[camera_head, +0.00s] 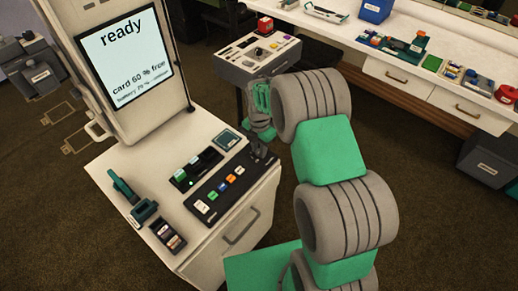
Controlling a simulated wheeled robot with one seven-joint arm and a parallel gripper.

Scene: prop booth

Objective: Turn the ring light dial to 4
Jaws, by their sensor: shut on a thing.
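My gripper (261,128) is at the back right corner of the white cabinet top, low over the right end of the black button panel (207,211). It is shut on a dark knob (259,149) there, which I take to be the ring light dial. The fingers and wrist partly hide the contact, and the dial's marks and setting are too small to read. The screen (126,55) above the cabinet reads "ready", with smaller lines about card and battery below.
The cabinet top also holds a small switch box (198,166), a square teal-topped pad (227,140), a green clamp-like tool (125,190) and a dark tray (167,236). A grey console (238,66) with a red knob stands behind. A white counter (400,62) with several items is at the back right.

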